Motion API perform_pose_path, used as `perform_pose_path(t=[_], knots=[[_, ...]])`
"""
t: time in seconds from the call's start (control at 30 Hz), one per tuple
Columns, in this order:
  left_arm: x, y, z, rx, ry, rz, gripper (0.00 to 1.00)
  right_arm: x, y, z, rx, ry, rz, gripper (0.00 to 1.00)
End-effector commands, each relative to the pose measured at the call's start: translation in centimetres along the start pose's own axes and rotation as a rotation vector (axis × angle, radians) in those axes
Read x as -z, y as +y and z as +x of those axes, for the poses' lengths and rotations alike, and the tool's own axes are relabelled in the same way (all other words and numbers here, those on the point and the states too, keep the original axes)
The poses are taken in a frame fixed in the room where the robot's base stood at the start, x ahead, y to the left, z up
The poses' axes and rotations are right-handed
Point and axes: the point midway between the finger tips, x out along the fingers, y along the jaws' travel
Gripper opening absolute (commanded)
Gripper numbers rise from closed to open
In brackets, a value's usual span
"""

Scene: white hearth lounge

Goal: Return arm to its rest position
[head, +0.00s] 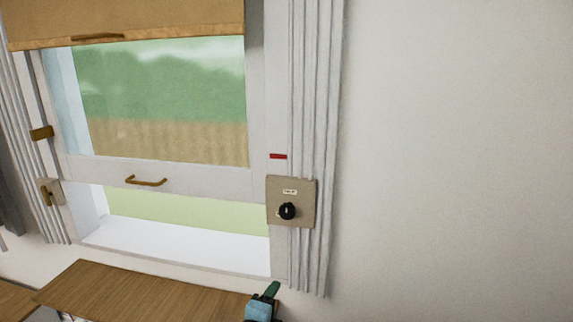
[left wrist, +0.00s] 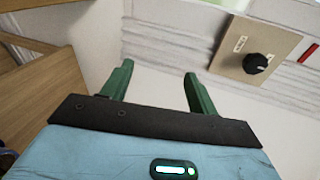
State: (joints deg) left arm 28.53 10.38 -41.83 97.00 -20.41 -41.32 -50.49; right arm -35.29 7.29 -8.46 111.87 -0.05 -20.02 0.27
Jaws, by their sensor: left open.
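My left gripper (head: 271,290) shows at the bottom of the head view, below the switch plate and at the right end of a wooden surface. In the left wrist view its two green fingers (left wrist: 158,82) stand apart with nothing between them. A beige plate with a black knob (head: 287,211) is fixed on the window frame, above the gripper. The plate with its knob (left wrist: 255,63) also shows at the upper right of the left wrist view, apart from the fingers. My right gripper is in neither view.
A sash window (head: 165,100) with a brass handle (head: 146,181) and a tan blind (head: 130,22) fills the left; its lower part stands open. A wooden top (head: 140,293) lies below the sill. A small red mark (head: 278,156) is above the plate. The right wall (head: 450,150) is bare.

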Motion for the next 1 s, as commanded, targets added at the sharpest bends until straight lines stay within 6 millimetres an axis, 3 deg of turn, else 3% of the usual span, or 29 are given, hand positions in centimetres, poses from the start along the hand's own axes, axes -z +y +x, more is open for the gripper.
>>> perform_pose_path(t=[0.03, 0.1, 0.37, 0.6, 0.8, 1.0], knots=[[0.1, 2.7, -1.0, -0.037, 0.01, -0.102, 0.59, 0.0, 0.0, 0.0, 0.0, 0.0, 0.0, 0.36], [0.1, 5.8, -2.4, -0.078, 0.015, -0.249, 0.59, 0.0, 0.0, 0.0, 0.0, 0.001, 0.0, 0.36], [-0.8, 16.6, -9.1, -0.214, -0.037, -0.773, 0.59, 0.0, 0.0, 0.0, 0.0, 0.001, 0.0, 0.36], [-2.4, 25.2, -17.6, -0.295, -0.178, -1.217, 0.59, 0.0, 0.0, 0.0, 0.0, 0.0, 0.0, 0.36], [-4.0, 30.3, -24.9, -0.313, -0.323, -1.503, 0.59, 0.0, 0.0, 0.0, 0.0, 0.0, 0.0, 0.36], [-5.0, 32.3, -28.9, -0.305, -0.406, -1.636, 0.59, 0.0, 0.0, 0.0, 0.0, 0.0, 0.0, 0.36]])
